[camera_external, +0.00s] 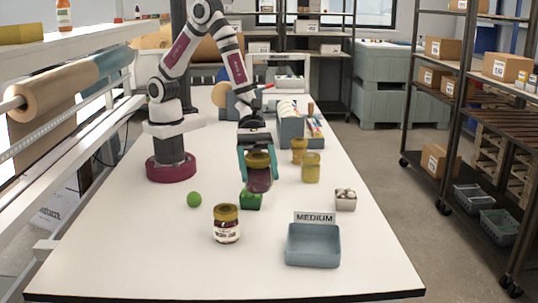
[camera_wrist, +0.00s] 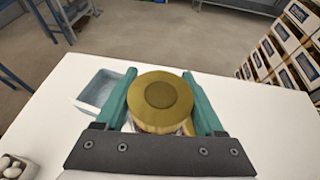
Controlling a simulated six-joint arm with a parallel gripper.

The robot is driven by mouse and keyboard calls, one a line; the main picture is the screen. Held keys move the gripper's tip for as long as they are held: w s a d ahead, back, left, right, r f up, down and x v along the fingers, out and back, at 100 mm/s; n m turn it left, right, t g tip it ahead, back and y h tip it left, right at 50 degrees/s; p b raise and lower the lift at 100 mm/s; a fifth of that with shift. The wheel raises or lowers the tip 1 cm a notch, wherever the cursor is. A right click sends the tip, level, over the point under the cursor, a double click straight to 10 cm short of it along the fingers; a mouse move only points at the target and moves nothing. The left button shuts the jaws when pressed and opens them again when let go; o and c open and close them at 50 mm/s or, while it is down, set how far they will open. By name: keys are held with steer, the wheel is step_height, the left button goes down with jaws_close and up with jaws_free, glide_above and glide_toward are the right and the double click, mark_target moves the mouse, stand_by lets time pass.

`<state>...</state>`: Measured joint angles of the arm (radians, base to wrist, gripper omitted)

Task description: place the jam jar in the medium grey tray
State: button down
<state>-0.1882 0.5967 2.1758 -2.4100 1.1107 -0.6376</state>
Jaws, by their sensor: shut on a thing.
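My gripper (camera_external: 259,172) is shut on a jar with a gold lid and dark contents (camera_external: 259,183), held upright above the table. In the wrist view the jar's lid (camera_wrist: 158,92) sits between the teal fingers of my gripper (camera_wrist: 160,78); its lower part is mostly hidden. The medium grey tray (camera_external: 313,262) stands empty at the table's front right, with a MEDIUM sign behind it. The tray also shows in the wrist view (camera_wrist: 88,105), left of the held jar. A second gold-lidded jar with dark contents and a label (camera_external: 227,230) stands left of the tray.
A green container (camera_external: 250,202) is just below and in front of the held jar. A green ball (camera_external: 194,199) lies to its left. A small box of pale round things (camera_external: 345,203) stands behind the tray. Two yellowish jars (camera_external: 311,170) (camera_external: 299,152) stand farther back.

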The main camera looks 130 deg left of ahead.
steer(key=w+d+r, duration=0.3)
steer(key=w+d, duration=0.3)
steer(key=d, duration=0.3)
steer(key=w+a+f, duration=0.7)
steer(key=a+f, duration=0.2)
steer(key=f, duration=0.1)
steer(key=shift+a+f, duration=0.15)
steer(key=shift+f, duration=0.05)
